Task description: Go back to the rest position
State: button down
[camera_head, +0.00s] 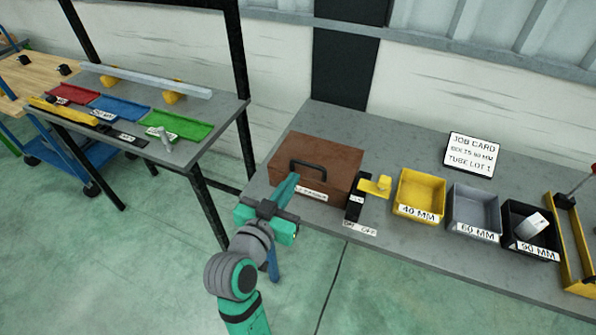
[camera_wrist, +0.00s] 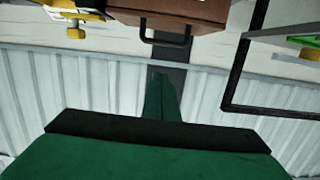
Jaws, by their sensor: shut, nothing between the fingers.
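My gripper (camera_head: 290,184) is at the end of my green and grey arm, in front of the brown box in the head view. Its fingers are shut together with nothing held. In the wrist view the shut green fingers (camera_wrist: 161,97) point toward a dark wall strip. The brown box (camera_head: 331,161) with a black handle stands on the grey bench (camera_head: 400,254). In the wrist view the box (camera_wrist: 180,15) shows at the top edge, upside down. The fingertips overlap the box's front in the head view; I cannot tell whether they touch it.
A yellow lever (camera_head: 377,186) on a black base stands right of the box. Further right are a yellow bin (camera_head: 419,195), a grey bin (camera_head: 474,210), a black bin (camera_head: 530,232) and a job card (camera_head: 471,155). A second table (camera_head: 190,150) holds coloured trays. Green floor (camera_head: 150,270) is open at left.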

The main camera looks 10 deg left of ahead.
jog(key=shift+v, duration=0.8)
jog(key=shift+f, duration=0.1)
jog(key=s+d+f+n+g+y, duration=0.1)
jog(key=s+d+f+n+y, duration=0.1)
jog(key=s+f, duration=0.55)
jog(key=s+d+f+n+y, duration=0.1)
jog(key=s+f+n+y, duration=0.2)
jog(key=f, duration=0.7)
jog(key=s+d+m, duration=0.1)
jog(key=s+d, duration=0.2)
jog(key=s, duration=0.8)
jog(key=s+d+f+m+h, duration=0.1)
jog(key=s+d, duration=0.2)
jog(key=s, duration=0.8)
jog(key=shift+d+f, duration=0.15)
jog(key=shift+d, duration=0.25)
